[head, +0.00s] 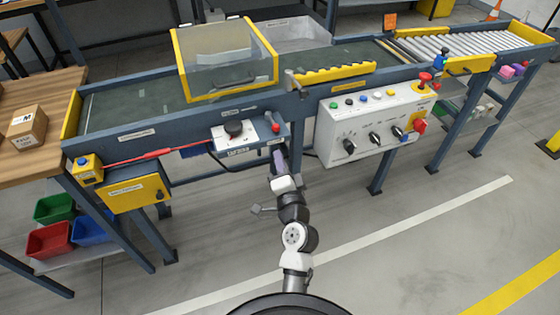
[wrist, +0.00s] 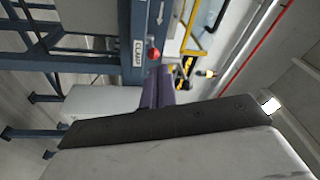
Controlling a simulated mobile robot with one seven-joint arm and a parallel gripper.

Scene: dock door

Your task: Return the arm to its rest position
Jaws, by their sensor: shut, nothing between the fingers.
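My arm rises from the bottom middle of the head view, in front of the conveyor. The purple fingers (wrist: 158,86) also show in the wrist view, closed together and empty. The wrist view also shows the CLAMP label (wrist: 137,52) and a red knob (wrist: 154,54) close past the fingertips. I cannot tell if the gripper touches the panel.
The conveyor (head: 130,95) runs across the view, with a yellow-framed clear guard (head: 224,58). A white control box (head: 372,125) hangs to the right of my gripper. A wooden table (head: 50,100) stands at left. The floor (head: 400,235) at lower right is clear.

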